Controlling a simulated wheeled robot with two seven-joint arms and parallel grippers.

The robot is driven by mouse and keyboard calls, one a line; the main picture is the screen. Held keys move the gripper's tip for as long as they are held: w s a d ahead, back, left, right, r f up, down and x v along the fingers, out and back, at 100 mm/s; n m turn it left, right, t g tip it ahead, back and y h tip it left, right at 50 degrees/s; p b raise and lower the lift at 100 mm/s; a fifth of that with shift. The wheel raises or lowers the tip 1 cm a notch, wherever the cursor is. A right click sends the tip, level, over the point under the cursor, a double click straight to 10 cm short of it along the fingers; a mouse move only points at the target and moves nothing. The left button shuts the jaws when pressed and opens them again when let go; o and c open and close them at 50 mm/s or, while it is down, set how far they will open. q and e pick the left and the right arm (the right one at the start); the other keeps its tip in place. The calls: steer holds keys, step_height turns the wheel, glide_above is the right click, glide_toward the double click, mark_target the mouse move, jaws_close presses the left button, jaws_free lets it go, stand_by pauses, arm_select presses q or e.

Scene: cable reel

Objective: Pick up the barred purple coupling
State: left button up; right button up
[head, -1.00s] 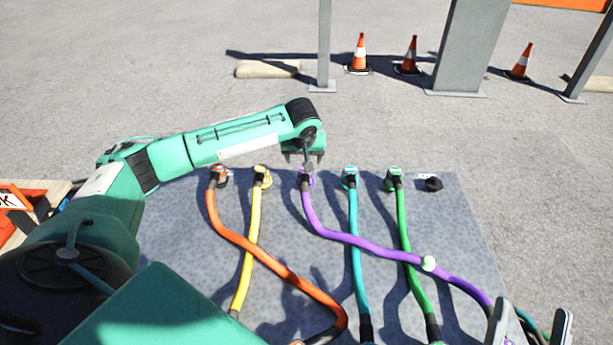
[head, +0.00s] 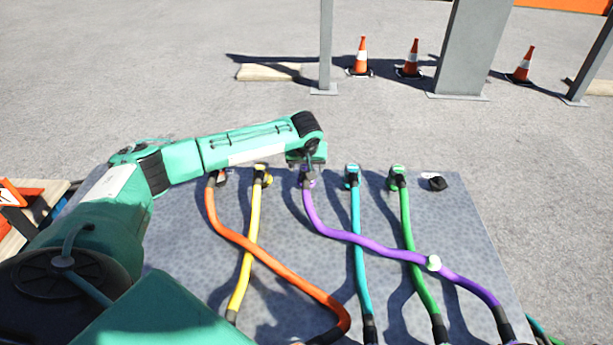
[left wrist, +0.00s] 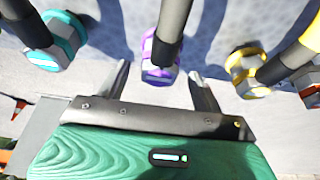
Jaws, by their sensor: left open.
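The purple coupling (head: 307,183) sits at the far end of the purple cable (head: 385,246), near the back edge of the grey mat. In the left wrist view the purple coupling (left wrist: 158,68) shows a pale marking, too small to read as bars. My left gripper (head: 307,172) is over it and partly hides it in the head view. In the left wrist view my open left gripper (left wrist: 159,78) has one finger on each side of the coupling, with visible gaps. My right gripper is out of view.
Yellow (head: 262,176), teal (head: 352,176) and green (head: 398,177) couplings stand in the same row, with an orange cable (head: 265,255) at left. A small black item (head: 436,183) lies at the right end. Cones (head: 361,56) and posts stand beyond the mat (head: 470,240).

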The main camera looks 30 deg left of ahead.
arm_select(q)
steer(key=shift+w+a+f, duration=0.1)
steer(key=shift+w+f, duration=0.1)
steer(key=shift+f, duration=0.3)
steer(key=shift+r, duration=0.1)
steer(key=c, duration=1)
steer(key=shift+c, duration=0.9)
steer(key=shift+r, duration=0.1)
